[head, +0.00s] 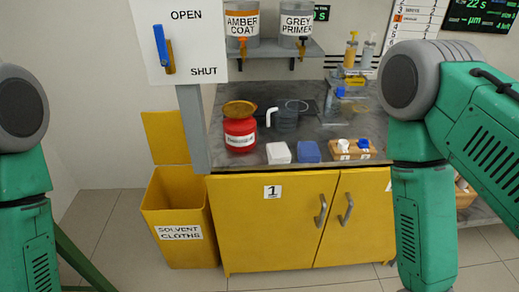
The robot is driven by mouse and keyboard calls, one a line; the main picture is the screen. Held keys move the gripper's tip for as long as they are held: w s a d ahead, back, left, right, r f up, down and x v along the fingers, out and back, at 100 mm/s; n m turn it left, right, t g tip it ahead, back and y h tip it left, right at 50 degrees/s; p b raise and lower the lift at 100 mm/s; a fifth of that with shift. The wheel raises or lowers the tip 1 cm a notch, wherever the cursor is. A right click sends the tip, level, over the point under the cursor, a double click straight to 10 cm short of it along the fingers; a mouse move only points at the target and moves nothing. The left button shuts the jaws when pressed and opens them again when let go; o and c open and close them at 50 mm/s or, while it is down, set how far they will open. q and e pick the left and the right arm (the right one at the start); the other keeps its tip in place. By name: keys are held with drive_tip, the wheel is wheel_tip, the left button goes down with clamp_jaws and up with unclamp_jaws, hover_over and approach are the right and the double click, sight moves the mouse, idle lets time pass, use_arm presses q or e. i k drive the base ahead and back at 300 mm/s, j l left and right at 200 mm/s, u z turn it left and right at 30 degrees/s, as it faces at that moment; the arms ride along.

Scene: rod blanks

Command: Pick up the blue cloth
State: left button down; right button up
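The blue cloth (309,152) lies folded on the grey worktop near its front edge, in the head view. A white cloth or block (278,153) lies just left of it, and a small wooden holder with white and blue items (352,149) stands to its right. Nothing covers the blue cloth. My green left arm shows at the left edge and my green right arm at the right. Neither gripper shows in the view, and both arms are apart from the cloth.
A grey post (193,130) rises at the worktop's left end. A yellow bin (180,235) labelled solvent cloths stands open on the floor. Yellow cabinet doors (270,235) are below.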

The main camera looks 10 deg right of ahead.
sight(307, 151)
drive_tip(key=l+u, duration=0.65)
drive_tip(key=u, duration=0.25)
drive_tip(key=l+u, duration=0.45)
drive_tip(key=k+l+u, duration=0.15)
drive_tip(key=u, duration=0.35)
